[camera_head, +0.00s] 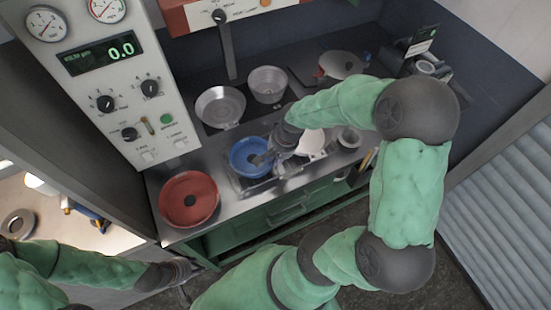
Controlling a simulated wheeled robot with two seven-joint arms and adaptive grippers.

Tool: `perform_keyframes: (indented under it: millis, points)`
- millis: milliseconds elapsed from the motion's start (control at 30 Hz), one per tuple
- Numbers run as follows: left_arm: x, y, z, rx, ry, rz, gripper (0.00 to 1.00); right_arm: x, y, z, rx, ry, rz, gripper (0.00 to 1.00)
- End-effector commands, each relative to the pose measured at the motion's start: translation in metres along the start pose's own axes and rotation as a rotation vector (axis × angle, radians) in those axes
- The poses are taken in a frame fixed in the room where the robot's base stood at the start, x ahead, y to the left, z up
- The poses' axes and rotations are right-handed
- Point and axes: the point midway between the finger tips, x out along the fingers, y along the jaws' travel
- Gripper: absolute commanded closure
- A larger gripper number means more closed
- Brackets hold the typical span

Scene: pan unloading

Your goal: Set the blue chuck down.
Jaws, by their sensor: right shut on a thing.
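The blue chuck (240,151) is a round blue dish-like piece at the middle of the bench, over a metal fixture. My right gripper (259,160) reaches in from the right and is shut on the blue chuck at its right side. The view is too small to tell whether the chuck touches what is beneath it. My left gripper (184,289) is low at the left, in front of the bench and away from the chuck. Its fingers are too small and dark to read.
A red round dish (176,196) lies at the bench's left end. Two metal pans (220,107) (267,84) stand behind the chuck. A white pan (314,144) and a small metal cup (350,138) are to its right. A control panel (95,75) rises at the left.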

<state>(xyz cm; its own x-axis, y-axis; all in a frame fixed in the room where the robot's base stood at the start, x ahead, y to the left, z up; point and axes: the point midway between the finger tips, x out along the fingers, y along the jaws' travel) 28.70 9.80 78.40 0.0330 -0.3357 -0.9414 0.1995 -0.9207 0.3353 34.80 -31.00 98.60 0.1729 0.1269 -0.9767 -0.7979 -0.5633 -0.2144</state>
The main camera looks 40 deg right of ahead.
Motion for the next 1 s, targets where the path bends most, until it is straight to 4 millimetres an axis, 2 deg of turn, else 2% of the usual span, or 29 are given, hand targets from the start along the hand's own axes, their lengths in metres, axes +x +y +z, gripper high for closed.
perform_keyframes:
  millis: [300,333,400,767,867,1000]
  points:
    - [0.003,-0.001,0.000,0.000,0.000,0.000,0.60,0.002,0.000,-0.001,0.000,0.002,-0.001,1.00]
    - [0.002,-0.001,0.000,0.000,0.000,0.000,0.60,0.002,0.000,0.000,0.000,0.001,-0.001,0.85]
    - [0.002,-0.001,0.000,0.000,0.000,0.000,0.60,0.002,0.000,0.000,0.000,0.001,-0.001,0.67]
    - [0.001,0.000,0.000,0.000,0.000,0.000,0.60,0.000,0.000,0.000,0.000,0.001,-0.001,0.67]
    - [-0.002,0.001,0.000,0.000,0.000,0.000,0.60,-0.006,-0.001,-0.001,0.000,0.003,-0.001,0.67]
    - [-0.006,0.002,0.000,0.000,0.000,0.000,0.60,-0.029,-0.002,-0.001,0.002,0.005,-0.003,0.67]
